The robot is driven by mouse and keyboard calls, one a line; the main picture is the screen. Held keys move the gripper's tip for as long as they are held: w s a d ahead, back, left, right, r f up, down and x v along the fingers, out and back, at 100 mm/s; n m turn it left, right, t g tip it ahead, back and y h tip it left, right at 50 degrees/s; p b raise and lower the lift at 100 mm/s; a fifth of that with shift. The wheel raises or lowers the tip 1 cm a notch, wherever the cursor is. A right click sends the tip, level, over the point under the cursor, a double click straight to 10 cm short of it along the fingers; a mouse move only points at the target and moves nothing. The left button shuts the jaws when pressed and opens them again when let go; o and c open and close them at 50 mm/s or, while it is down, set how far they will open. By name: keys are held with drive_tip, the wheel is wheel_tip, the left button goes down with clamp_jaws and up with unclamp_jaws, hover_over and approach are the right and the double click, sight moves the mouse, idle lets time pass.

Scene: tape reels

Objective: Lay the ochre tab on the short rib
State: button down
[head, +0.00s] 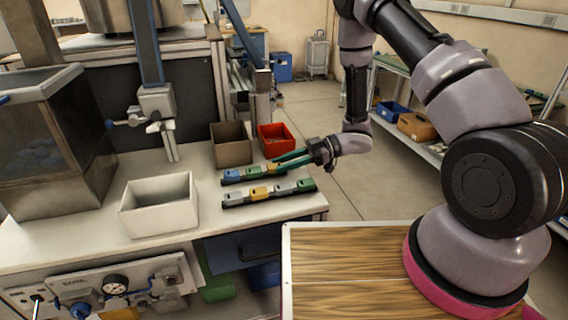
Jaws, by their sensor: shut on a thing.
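Two dark ribs with coloured tabs lie on the grey-white bench. The short rib (226,181) is the farther one and carries blue and green tabs.
A brown bin (231,145) and a red bin (275,140) stand behind the ribs, the red one close to my fingers. A white open box (159,205) stands to the left.

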drive_tip(key=shift+f, duration=0.1)
drive_tip(key=c, duration=0.6)
unclamp_jaws()
drive_tip(key=shift+o, duration=0.2)
